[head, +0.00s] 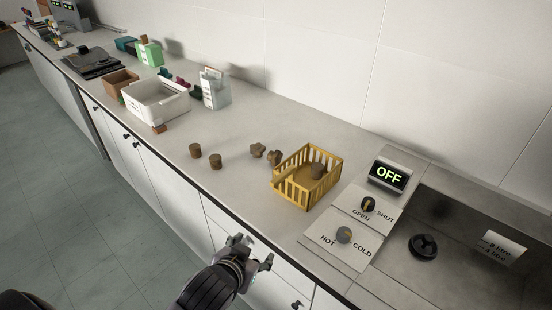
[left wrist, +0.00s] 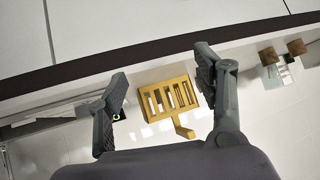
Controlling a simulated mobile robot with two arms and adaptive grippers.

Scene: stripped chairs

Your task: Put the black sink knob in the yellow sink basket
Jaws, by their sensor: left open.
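The black sink knob (head: 423,246) lies in the grey sink at the right of the head view; it looks like a round, lobed black piece. The basket also shows in the left wrist view (left wrist: 172,92), between my fingers in the picture. My left gripper (head: 257,250) is open and empty in front of the counter's front edge, nearer than the basket; it shows in the left wrist view (left wrist: 160,62). My right gripper is not visible.
A panel by the sink carries an OFF display (head: 389,176), an open/shut knob (head: 367,205) and a hot/cold knob (head: 344,235). Several brown pieces (head: 215,161) stand left of the basket. A white bin (head: 156,112) is farther left. Cabinet doors are below.

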